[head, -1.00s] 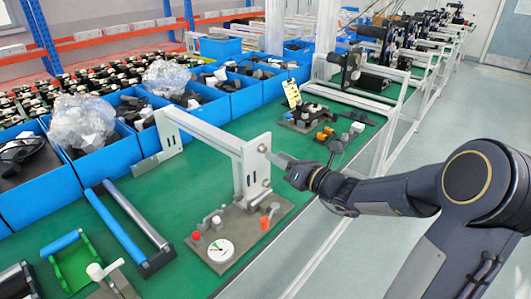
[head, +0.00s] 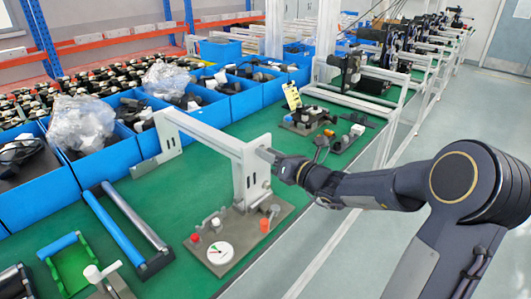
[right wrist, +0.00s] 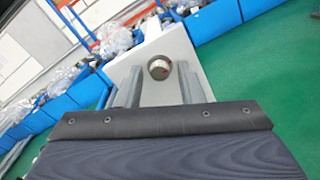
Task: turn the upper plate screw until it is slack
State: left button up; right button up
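In the head view the plate (head: 251,178) stands upright at the near end of the grey frame, and my gripper hides the upper screw. My right gripper (head: 268,155) is at the plate's upper part. In the right wrist view its two fingers (right wrist: 158,80) are open, one on each side of the screw head, with a visible gap on both sides. My left gripper is not in view.
A base plate (head: 225,247) with a round dial (head: 220,252) and small knobs lies below the upright plate. Blue bins (head: 103,160) line the back of the green bench. A blue-handled roller frame (head: 120,225) lies at left. Free bench shows under the frame.

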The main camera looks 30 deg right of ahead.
jog(key=shift+c, duration=0.3)
grip_shut()
jog(key=n+b, duration=0.9)
jog(key=b, duration=0.2)
jog(key=shift+n+b, duration=0.35)
jog(key=shift+n, duration=0.05)
grip_release()
jog(key=shift+o, duration=0.3)
